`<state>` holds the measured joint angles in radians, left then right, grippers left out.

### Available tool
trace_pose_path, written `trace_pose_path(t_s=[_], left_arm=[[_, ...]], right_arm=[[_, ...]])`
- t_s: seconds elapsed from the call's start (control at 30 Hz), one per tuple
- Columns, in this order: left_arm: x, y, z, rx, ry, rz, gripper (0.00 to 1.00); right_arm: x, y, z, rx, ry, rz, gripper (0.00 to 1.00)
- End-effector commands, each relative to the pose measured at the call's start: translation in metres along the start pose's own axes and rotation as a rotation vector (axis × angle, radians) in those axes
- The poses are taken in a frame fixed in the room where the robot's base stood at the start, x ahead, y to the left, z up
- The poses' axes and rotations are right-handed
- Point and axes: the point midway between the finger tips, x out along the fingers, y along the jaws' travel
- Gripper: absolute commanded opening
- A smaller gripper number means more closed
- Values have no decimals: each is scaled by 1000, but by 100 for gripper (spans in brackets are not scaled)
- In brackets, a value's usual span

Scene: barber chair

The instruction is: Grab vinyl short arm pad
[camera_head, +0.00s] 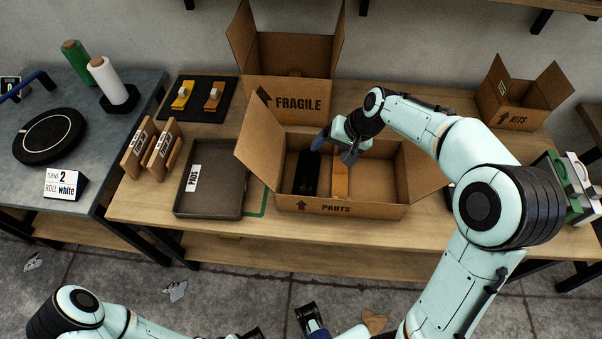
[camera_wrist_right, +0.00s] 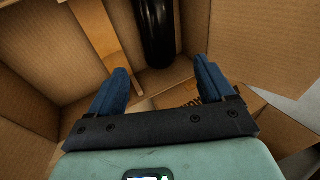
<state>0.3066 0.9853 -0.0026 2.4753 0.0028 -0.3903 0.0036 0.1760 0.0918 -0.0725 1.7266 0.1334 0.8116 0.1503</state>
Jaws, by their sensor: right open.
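A long, glossy black pad (camera_head: 306,173), which looks like the vinyl short arm pad, lies in the open PARTS box (camera_head: 340,209). It also shows in the right wrist view (camera_wrist_right: 155,32), past the fingertips. A tan wooden-looking strip (camera_head: 341,181) lies beside it, to its right in the head view and to its left in the wrist view (camera_wrist_right: 105,45). My right gripper (camera_head: 335,149) is open and empty over the box, apart from the pad; its blue fingers (camera_wrist_right: 162,78) are spread. My left gripper (camera_head: 309,322) is partly visible at the bottom edge, and its opening is unclear.
An empty-looking PADS tray (camera_head: 210,211) stands left of the box. The FRAGILE box (camera_head: 297,88) is behind and the KITS box (camera_head: 517,117) at back right. The PARTS box's raised flaps and walls surround my right gripper. Wooden holders (camera_head: 148,150) stand at left.

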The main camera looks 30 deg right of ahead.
Motion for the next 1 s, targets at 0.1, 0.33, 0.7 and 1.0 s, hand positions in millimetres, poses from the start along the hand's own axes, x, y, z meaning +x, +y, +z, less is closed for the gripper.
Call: trace_pose_path(t_s=[0.1, 0.33, 0.7, 1.0], left_arm=[[13, -4, -1, -1, -1, -1, 43], [15, -5, -3, 0, 5, 1, 43], [18, -5, -5, 0, 13, 2, 43], [21, -5, -7, 1, 19, 3, 43]], right_arm=[[15, 7, 3, 0, -3, 2, 82], [49, 7, 5, 0, -8, 3, 82], [95, 7, 5, 0, -4, 3, 82], [134, 10, 13, 1, -6, 3, 82]])
